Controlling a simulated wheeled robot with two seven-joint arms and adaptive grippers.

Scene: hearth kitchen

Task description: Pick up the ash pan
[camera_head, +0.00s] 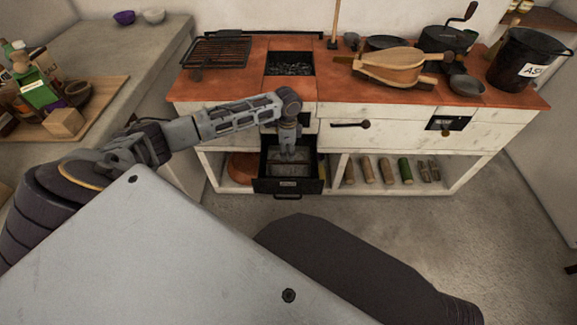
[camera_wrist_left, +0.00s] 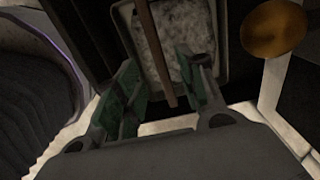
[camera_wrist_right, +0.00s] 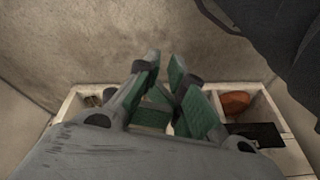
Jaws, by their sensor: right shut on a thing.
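The ash pan (camera_head: 291,170), a shallow metal tray of grey ash, sits inside the pulled-out black drawer (camera_head: 288,187) under the hearth. In the left wrist view the pan (camera_wrist_left: 187,40) has a thin brown bar handle (camera_wrist_left: 150,35) over it. My left gripper (camera_head: 288,152) points down over the pan. In its wrist view the jaws (camera_wrist_left: 160,72) are open, one finger on each side of the bar, with a gap visible. My right gripper (camera_wrist_right: 165,72) points toward the floor. Its fingers are close together; what they hold cannot be made out.
The hearth top (camera_head: 230,85) carries a grill rack (camera_head: 217,51), a coal pit (camera_head: 290,64), bellows (camera_head: 390,68) and a black ash bucket (camera_head: 527,58). Logs (camera_head: 367,170) lie on the lower right shelf. A side counter (camera_head: 130,50) stands left. The floor (camera_head: 400,215) in front is clear.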

